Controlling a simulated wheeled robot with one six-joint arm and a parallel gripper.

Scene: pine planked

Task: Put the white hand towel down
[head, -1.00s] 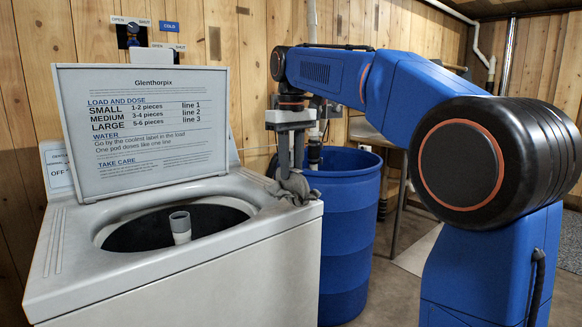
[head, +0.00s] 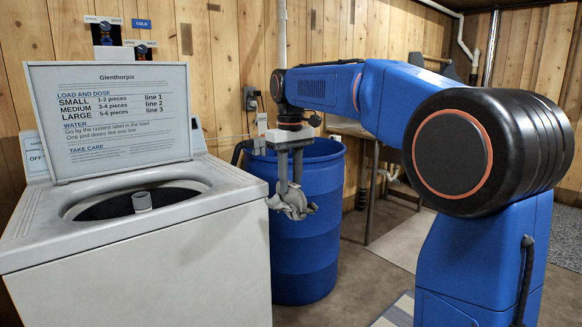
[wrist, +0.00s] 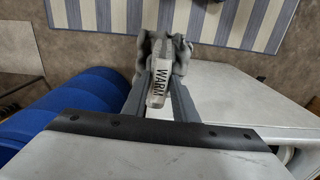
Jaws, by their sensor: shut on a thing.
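My gripper (head: 291,184) is shut on a crumpled hand towel (head: 291,203), which looks light grey in this light. The towel hangs below the fingers, just right of the washer's front right corner and in front of the blue barrel in the head view.
The white washer (head: 150,255) stands at left, its lid (head: 110,165) raised and its tub open. A blue barrel (head: 305,255) stands behind the towel. A blue-and-white striped mat (wrist: 215,18) lies on the floor. Bare floor (head: 350,285) shows right of the barrel.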

